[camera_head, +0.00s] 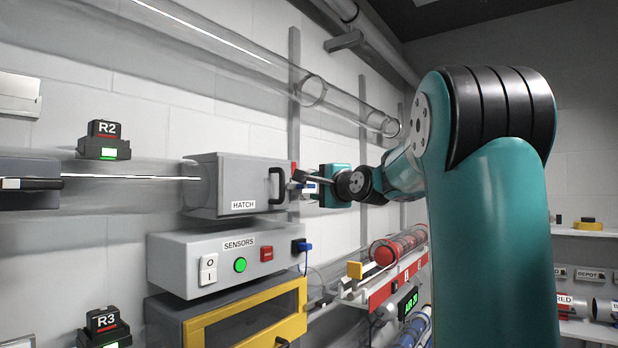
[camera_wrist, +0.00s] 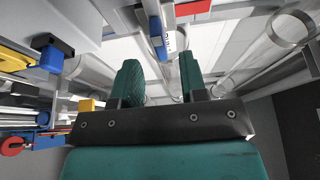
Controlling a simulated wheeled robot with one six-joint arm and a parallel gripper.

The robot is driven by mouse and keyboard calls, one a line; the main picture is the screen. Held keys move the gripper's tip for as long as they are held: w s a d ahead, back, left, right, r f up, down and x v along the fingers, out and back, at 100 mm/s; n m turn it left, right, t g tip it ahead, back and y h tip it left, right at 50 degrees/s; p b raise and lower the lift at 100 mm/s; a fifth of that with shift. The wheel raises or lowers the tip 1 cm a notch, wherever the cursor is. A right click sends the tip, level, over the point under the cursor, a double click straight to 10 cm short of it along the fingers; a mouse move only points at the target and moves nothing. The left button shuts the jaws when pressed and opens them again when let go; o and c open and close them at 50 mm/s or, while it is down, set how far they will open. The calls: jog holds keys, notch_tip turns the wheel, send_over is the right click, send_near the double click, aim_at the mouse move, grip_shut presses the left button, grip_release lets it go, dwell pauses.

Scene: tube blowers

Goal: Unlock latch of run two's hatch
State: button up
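Run two's hatch (camera_head: 235,188) is a grey box labelled HATCH, with a black handle (camera_head: 277,187) at its right end. It looks closed. Just right of the handle is a small blue-and-white part (camera_head: 310,188), perhaps the latch, with a red piece (camera_head: 294,168) beside it. My gripper (camera_head: 306,180) is close by these parts, partly covering them. In the wrist view, its two teal fingers (camera_wrist: 160,64) stand apart with nothing clearly held. The blue-and-white part (camera_wrist: 157,28) shows beyond the gap, and the red piece (camera_wrist: 192,8) is at the top edge. Contact cannot be told.
The R2 unit (camera_head: 104,141) with a green light is on the left. Below the hatch is the SENSORS box (camera_head: 222,262) with a blue plug (camera_head: 304,246), then a yellow-framed hatch (camera_head: 250,325). A clear tube (camera_head: 240,55) runs above. A red rack (camera_head: 385,285) is lower right.

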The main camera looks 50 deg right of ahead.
aim_at(309, 186)
jog(key=shift+p+x, duration=0.7)
jog(key=shift+x, duration=1.6)
jog(key=shift+c, duration=0.2)
grip_shut()
